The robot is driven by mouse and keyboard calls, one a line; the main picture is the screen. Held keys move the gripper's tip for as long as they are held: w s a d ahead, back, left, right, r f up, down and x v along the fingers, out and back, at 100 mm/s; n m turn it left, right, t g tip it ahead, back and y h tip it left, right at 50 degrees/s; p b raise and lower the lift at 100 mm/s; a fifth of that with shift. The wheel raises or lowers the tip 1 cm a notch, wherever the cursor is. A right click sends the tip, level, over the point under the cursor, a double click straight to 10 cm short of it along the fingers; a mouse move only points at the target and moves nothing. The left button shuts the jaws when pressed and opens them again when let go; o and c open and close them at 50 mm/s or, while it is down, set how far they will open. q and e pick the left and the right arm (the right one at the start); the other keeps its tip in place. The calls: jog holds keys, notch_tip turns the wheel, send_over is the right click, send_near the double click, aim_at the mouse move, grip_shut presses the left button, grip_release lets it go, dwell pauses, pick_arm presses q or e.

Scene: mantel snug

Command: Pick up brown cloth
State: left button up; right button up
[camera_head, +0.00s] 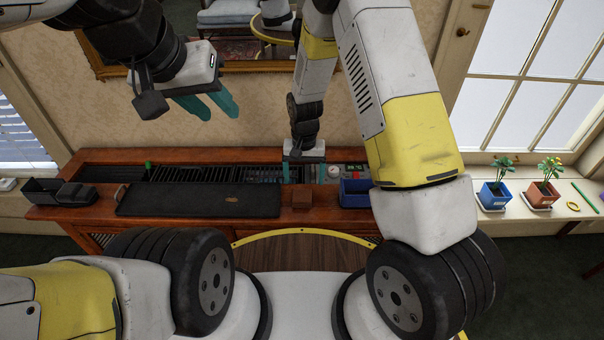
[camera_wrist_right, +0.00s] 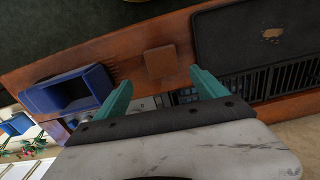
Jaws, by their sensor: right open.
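The brown cloth (camera_head: 302,199) is a small, flat-looking brown square on the front ledge of the wooden cabinet. In the right wrist view the cloth (camera_wrist_right: 161,62) shows just beyond my fingertips, lined up with the gap between them. My right gripper (camera_head: 297,177) points down over the cabinet, behind the cloth in the head view. Its teal fingers (camera_wrist_right: 161,77) are apart with nothing between them. My left gripper (camera_head: 218,109) is raised at the upper left in front of the wall, with its teal fingers apart and empty.
A blue bin (camera_head: 354,193) stands right of the cloth; a large dark mat (camera_head: 200,200) lies left of it. A dark open box (camera_head: 42,190) is at the far left. Potted plants (camera_head: 494,193) stand on the right sill. A slatted panel is behind the mat.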

aim_at(302, 195)
jog(key=f, duration=0.7)
jog(key=shift+s+a+f, duration=0.2)
jog(key=shift+a, duration=0.1)
jog(key=c, duration=1.4)
